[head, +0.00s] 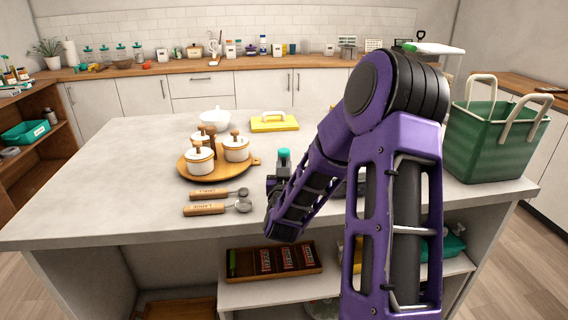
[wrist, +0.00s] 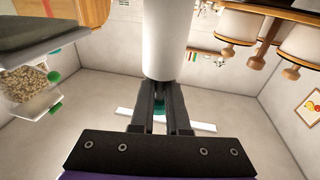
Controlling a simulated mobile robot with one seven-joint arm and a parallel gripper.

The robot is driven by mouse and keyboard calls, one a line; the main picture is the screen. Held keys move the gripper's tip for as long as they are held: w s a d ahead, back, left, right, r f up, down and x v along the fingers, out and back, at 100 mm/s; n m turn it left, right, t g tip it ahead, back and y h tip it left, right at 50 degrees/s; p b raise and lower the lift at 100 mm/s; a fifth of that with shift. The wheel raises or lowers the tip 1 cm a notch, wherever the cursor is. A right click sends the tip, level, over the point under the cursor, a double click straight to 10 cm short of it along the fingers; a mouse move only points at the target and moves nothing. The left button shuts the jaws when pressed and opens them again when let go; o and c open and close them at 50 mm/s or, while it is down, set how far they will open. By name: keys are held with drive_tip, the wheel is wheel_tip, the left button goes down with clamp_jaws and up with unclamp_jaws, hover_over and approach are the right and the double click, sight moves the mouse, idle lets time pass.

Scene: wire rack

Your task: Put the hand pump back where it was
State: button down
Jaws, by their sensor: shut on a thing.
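The hand pump appears to be the thing in my gripper. In the wrist view, which is upside down, its thick white body (wrist: 163,40) runs away from the fingers, with a bit of teal between them. In the head view its teal top (head: 284,154) shows just above my gripper (head: 278,182). The fingers (wrist: 160,108) are shut on it. My gripper is over the island counter, right of the wooden tray. My forearm hides the pump's lower part, so I cannot tell whether it touches the counter.
Below is a shelf with a wooden box (head: 275,275).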

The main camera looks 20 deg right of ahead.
drive_tip(key=shift+f+b, duration=0.2)
drive_tip(key=shift+b, duration=0.1)
drive_tip(key=c, duration=0.9)
unclamp_jaws()
drive_tip(key=shift+r, duration=0.1)
drive_tip(key=shift+r+p, duration=0.2)
drive_tip(key=shift+p, duration=0.15)
drive_tip(key=shift+s+a+f, duration=0.1)
drive_tip(key=shift+s+a, duration=0.05)
drive_tip(key=shift+s, duration=0.15)
drive_tip(key=p+v, duration=0.7)
drive_tip(key=v, duration=0.3)
drive_tip(key=shift+s, duration=0.2)
drive_tip(key=shift+s+a+p, duration=0.3)
drive_tip(key=shift+s+p, duration=0.1)
drive_tip(key=shift+p, duration=0.3)
